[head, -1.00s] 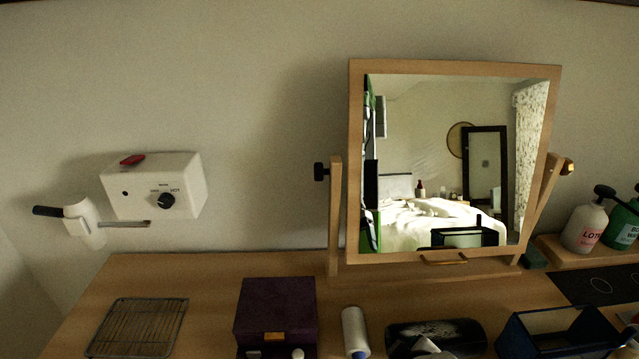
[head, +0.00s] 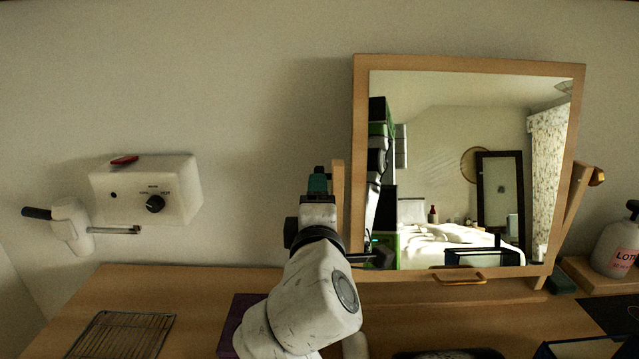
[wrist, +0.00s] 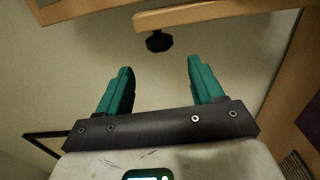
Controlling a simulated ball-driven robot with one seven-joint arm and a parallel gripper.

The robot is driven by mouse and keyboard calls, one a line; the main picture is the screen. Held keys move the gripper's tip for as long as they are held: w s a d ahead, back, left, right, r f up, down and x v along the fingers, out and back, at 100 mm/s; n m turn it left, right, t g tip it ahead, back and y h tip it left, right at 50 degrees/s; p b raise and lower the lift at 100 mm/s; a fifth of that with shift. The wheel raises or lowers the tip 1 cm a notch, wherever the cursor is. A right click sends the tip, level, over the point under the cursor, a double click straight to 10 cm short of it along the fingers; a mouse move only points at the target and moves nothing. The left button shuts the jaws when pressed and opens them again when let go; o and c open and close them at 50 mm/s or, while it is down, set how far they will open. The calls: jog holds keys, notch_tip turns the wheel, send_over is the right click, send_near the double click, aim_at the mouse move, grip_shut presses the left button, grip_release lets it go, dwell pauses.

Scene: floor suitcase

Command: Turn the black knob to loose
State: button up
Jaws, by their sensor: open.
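The black knob (wrist: 158,41) is on the side of the wooden post (wrist: 205,15) of the tilting mirror, in the wrist view. My gripper (wrist: 159,68) is open, its two teal fingers apart and empty. The knob appears beyond the fingertips, between them in the picture, and no contact shows. In the head view my gripper (head: 318,184) is in front of the left post (head: 338,200) and covers most or all of the knob. The mirror frame (head: 361,150) leans back. Any mark on the knob is too small to read.
A white wall box (head: 145,188) with a black dial (head: 155,204) and a white dryer with a black handle (head: 70,225) are at left. A wire rack (head: 120,335) and a partly hidden purple box (head: 240,310) are on the wooden table. A lotion bottle (head: 618,248) stands at right.

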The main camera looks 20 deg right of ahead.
jog(key=p+x, duration=0.1)
jog(key=x, duration=0.9)
jog(key=shift+w+d+f, duration=0.1)
jog(key=shift+w+d, duration=0.1)
jog(key=shift+w, duration=0.15)
jog(key=c, duration=1)
